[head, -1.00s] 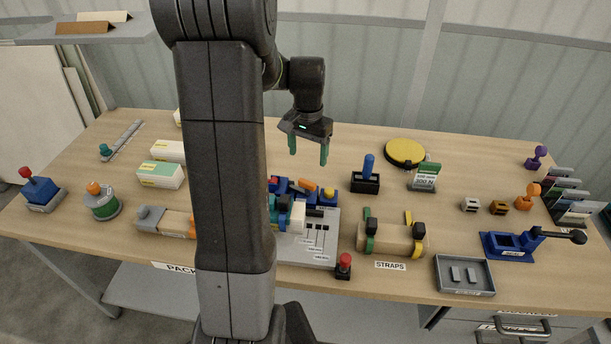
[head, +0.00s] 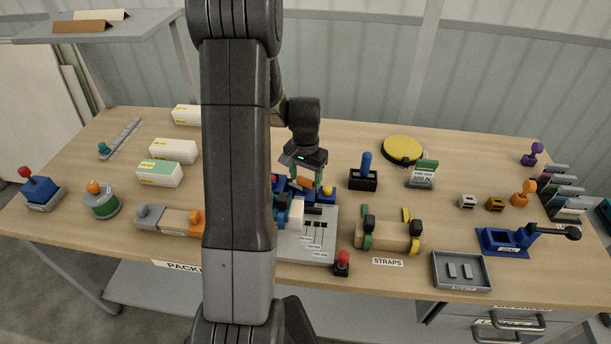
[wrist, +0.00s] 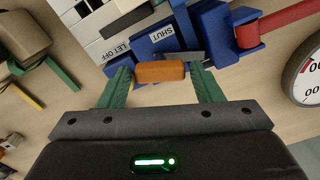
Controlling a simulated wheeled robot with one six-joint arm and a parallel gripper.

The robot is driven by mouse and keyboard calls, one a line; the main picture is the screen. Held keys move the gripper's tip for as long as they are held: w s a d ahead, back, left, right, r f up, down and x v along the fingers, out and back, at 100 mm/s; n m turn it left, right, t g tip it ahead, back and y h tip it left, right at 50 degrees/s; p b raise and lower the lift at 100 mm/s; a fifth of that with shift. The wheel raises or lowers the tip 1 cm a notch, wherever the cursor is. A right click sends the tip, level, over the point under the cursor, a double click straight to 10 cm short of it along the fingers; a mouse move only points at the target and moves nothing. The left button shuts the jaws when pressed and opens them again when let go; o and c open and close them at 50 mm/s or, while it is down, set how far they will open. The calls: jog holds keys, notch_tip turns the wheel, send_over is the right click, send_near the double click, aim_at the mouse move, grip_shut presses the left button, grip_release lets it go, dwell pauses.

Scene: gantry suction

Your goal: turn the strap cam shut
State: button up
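The strap cam shows in the wrist view as an orange lever (wrist: 160,72) on a blue body (wrist: 168,38), beside labels reading SHUT and LET OFF. In the head view the orange lever (head: 305,183) sits on the grey fixture (head: 318,245), partly hidden by my arm. My gripper (wrist: 163,74) is open, with one green finger on each side of the orange lever and a small gap at both sides. In the head view my gripper (head: 306,176) is low over the lever. The lever lies crosswise between the fingers.
A red bar (wrist: 285,22) and a round dial (wrist: 308,78) lie right of the cam in the wrist view. A red-topped button (head: 342,262), a strap roll (head: 388,236) and a blue-handled holder (head: 364,178) stand nearby. Bare table lies behind the fixture.

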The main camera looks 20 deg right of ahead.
jog(key=c, duration=0.6)
jog(key=shift+f+n+b, duration=0.15)
jog(key=shift+n+b, duration=0.45)
jog(key=shift+n, duration=0.4)
jog(key=shift+n+b, duration=0.45)
jog(key=shift+n, duration=0.85)
jog(key=o, duration=1)
jog(key=shift+c, duration=0.2)
jog(key=shift+r, duration=0.25)
